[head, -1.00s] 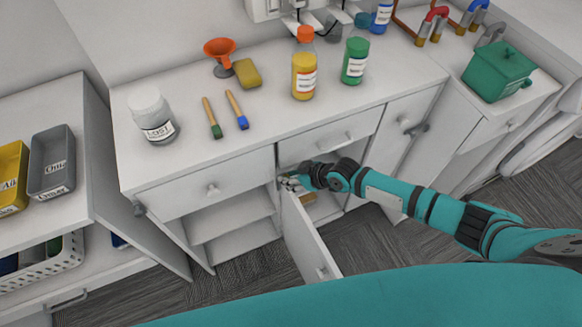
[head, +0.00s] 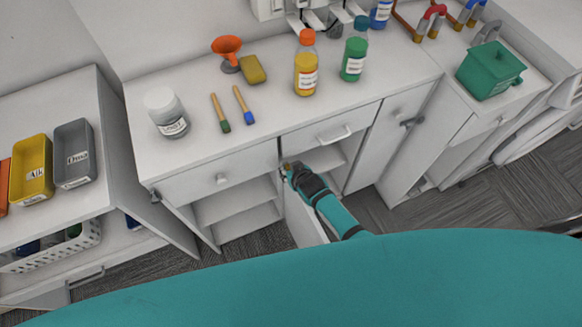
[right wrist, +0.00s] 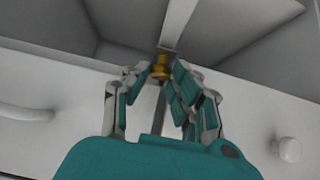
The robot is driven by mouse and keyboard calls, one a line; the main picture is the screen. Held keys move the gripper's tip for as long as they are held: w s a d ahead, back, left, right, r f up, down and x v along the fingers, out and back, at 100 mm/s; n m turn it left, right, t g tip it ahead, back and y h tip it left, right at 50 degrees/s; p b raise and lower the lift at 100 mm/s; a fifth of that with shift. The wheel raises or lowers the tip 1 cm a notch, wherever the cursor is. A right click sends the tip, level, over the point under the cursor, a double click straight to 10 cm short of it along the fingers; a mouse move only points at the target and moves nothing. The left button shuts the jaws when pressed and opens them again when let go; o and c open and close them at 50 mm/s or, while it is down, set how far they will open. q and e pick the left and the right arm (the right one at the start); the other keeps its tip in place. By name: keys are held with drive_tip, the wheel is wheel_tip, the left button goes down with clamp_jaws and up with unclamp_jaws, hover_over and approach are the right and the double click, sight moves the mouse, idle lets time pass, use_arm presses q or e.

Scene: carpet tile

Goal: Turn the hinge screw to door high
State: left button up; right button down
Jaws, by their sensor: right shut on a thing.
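The hinge screw is a small brass-coloured piece at the top of the cabinet's upright divider, under the drawers; it shows in the head view (head: 286,166) and in the right wrist view (right wrist: 157,62). My right gripper (head: 289,172) is at the screw, with its fingers (right wrist: 157,76) closed around it and partly hiding it. The open cabinet door (head: 301,224) hangs out below my right gripper, partly covered by my arm and body. My left gripper is not in view.
Above are a drawer with a round knob (head: 221,178) and a drawer with a bar handle (head: 334,136). The countertop holds a white jar (head: 166,113), a yellow bottle (head: 305,72) and a green bottle (head: 353,58). Open shelves (head: 235,205) lie left of the divider.

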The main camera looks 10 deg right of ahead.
idle(0.3)
drive_tip(key=c, duration=1.4)
unclamp_jaws()
drive_tip(key=shift+w+a, duration=0.1)
drive_tip(key=shift+w, duration=0.05)
drive_tip(key=v, duration=1.2)
